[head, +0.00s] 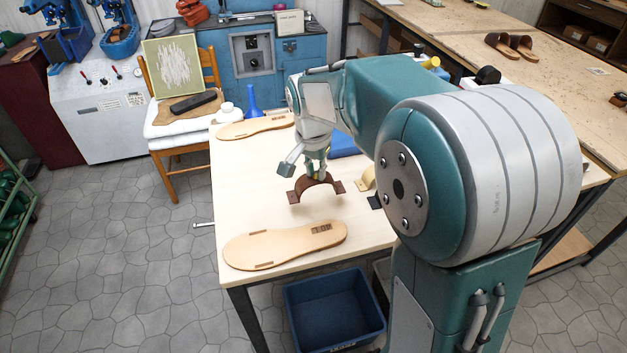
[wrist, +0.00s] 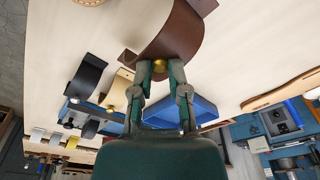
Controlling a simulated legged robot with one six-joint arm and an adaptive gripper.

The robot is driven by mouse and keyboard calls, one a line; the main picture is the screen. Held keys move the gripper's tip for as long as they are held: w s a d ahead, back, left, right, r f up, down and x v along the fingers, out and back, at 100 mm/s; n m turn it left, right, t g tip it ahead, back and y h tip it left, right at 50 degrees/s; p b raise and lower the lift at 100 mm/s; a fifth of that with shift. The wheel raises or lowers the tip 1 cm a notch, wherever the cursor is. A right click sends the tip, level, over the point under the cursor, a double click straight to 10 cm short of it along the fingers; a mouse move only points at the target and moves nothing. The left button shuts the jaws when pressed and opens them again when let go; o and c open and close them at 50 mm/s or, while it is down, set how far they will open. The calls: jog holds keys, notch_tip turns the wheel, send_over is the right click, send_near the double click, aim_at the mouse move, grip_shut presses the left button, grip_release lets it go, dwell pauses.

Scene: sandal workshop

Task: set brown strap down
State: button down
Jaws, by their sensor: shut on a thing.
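The brown strap (head: 317,186) is an arched band with flat end tabs, seen in the head view over the light wooden table (head: 262,190). My gripper (head: 316,174) is above it and shut on the top of its arch. In the wrist view the brown strap (wrist: 172,38) is between the fingertips of my gripper (wrist: 160,72), by a round brass stud. I cannot tell whether its tabs touch the table. One tan sole (head: 285,244) lies at the near edge of the table. Another tan sole (head: 254,127) lies at the far edge.
A black strap (wrist: 86,76) and a tan strap (wrist: 117,88) stand beside the brown one. A blue tray (wrist: 185,108) is behind them. A blue funnel (head: 252,102) stands at the far edge. A dark blue bin (head: 335,306) is below the near edge. The table's left middle is clear.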

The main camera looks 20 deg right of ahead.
aim_at(314, 175)
jog(key=shift+w+f, duration=0.15)
jog(key=shift+f, duration=0.8)
jog(key=shift+w+f, duration=0.1)
jog(key=shift+f, duration=0.85)
jog(key=shift+a+f, duration=0.1)
jog(key=c, duration=0.6)
grip_release()
jog(key=shift+c, duration=0.2)
